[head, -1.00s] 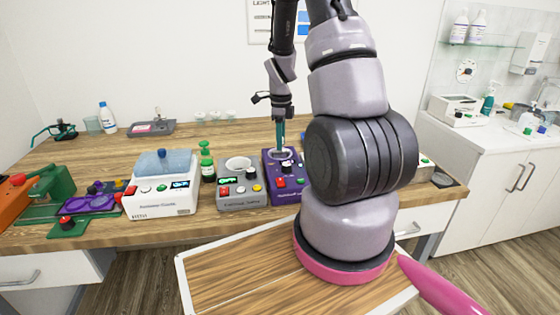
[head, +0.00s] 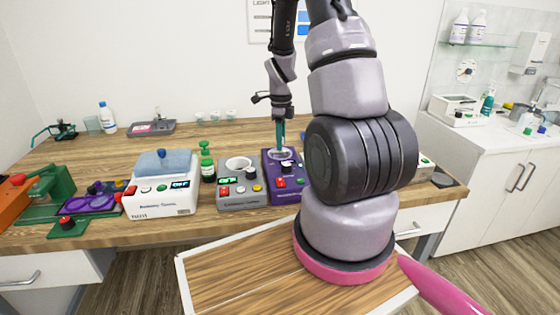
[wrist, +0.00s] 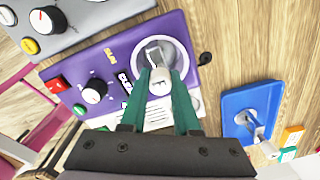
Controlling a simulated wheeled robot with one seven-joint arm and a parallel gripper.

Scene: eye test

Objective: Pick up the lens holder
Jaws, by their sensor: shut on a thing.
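My gripper (wrist: 161,77) points down at the purple device (wrist: 105,62), with its two green fingers closed on a small pale grey piece, which I take to be the lens holder (wrist: 160,88). The piece is at the round light-coloured well (wrist: 181,60) on top of the device. I cannot tell whether it still touches the well. In the head view my gripper (head: 281,146) is over the purple device (head: 285,194), and the held piece is too small to make out there.
Left of the purple device stand a grey device (head: 240,199) with a round opening, a green bottle (head: 207,166) and a white device with a blue lid (head: 166,162). A blue tray (wrist: 237,101) lies right of the purple device in the wrist view. Bare wood shows behind the devices.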

